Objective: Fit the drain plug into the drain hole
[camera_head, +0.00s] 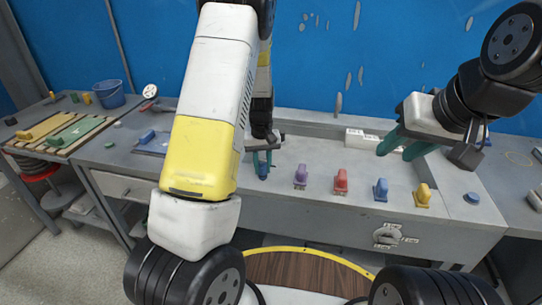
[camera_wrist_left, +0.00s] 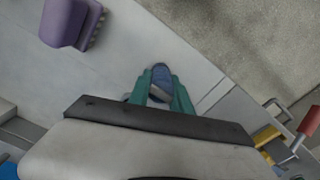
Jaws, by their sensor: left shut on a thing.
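My left gripper (camera_head: 262,163) is shut on a small dark blue piece (camera_head: 263,173), near the front edge of the grey worktop. In the left wrist view the blue piece (camera_wrist_left: 161,84) shows as a rounded end between the green fingers (camera_wrist_left: 160,90). It may be the drain plug; I cannot tell for sure. I cannot make out the drain hole in either view. My right gripper (camera_head: 404,148) is open and empty above the worktop, towards the right.
A purple piece (camera_head: 300,176), a red piece (camera_head: 340,181), a blue piece (camera_head: 380,189) and a yellow piece (camera_head: 423,195) stand in a row right of my left gripper. A blue disc (camera_head: 472,198) lies further right. A blue bucket (camera_head: 109,94) stands far left.

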